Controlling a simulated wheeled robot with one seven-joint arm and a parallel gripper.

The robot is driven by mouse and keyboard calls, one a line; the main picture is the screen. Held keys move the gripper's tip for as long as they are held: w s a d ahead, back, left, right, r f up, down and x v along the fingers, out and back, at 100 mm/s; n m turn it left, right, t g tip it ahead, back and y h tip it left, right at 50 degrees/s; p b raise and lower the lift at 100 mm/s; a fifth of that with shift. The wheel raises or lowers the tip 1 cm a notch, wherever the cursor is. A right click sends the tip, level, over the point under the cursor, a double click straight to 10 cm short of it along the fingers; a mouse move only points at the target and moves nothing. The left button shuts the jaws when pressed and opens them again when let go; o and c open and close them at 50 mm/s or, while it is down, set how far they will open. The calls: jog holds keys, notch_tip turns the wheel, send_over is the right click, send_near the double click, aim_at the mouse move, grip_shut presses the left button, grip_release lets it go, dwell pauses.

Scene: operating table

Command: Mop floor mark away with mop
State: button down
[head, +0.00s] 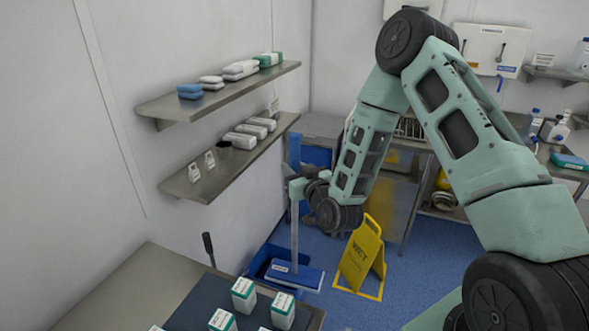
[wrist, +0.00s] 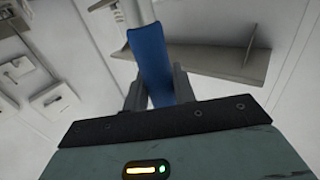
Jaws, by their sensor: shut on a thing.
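The mop (head: 295,240) stands roughly upright, with a blue grip at its top, a pale pole and a flat blue head (head: 296,276) low down. No floor mark can be made out.
The blue bin (head: 258,262) stands against the left wall. A yellow wet-floor sign (head: 358,254) stands close right of the mop head, inside a yellow floor outline. A counter with boxes (head: 170,280) is in front. Wall shelves (head: 225,92) are at left. Blue floor is open near the sign.

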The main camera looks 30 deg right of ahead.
jog(key=shift+s+d+r, duration=0.1)
jog(key=shift+d+r, duration=0.05)
jog(key=shift+r, duration=0.35)
jog(key=s+d+f+m+g+h+b, duration=0.1)
jog(key=s+d+f+m+h+b, duration=0.1)
jog(key=d+f+b, duration=0.8)
jog(key=s+d+f+m+g+h+b, duration=0.1)
jog(key=d+f+h+b, duration=0.3)
jog(key=f+b, duration=2.3)
jog(key=s+d+f+m+g+h+b, duration=0.1)
jog(key=s+d+f+m+h+b, duration=0.2)
jog(key=d+f+b, duration=1.3)
jog(key=shift+s+d+f+m+h+b, duration=0.45)
jog(key=shift+f+b, duration=0.95)
jog(key=shift+b, duration=0.55)
jog(key=shift+a, duration=0.1)
notch_tip(320, 180, down, 4)
jog(key=b, duration=0.3)
jog(key=shift+r, duration=0.1)
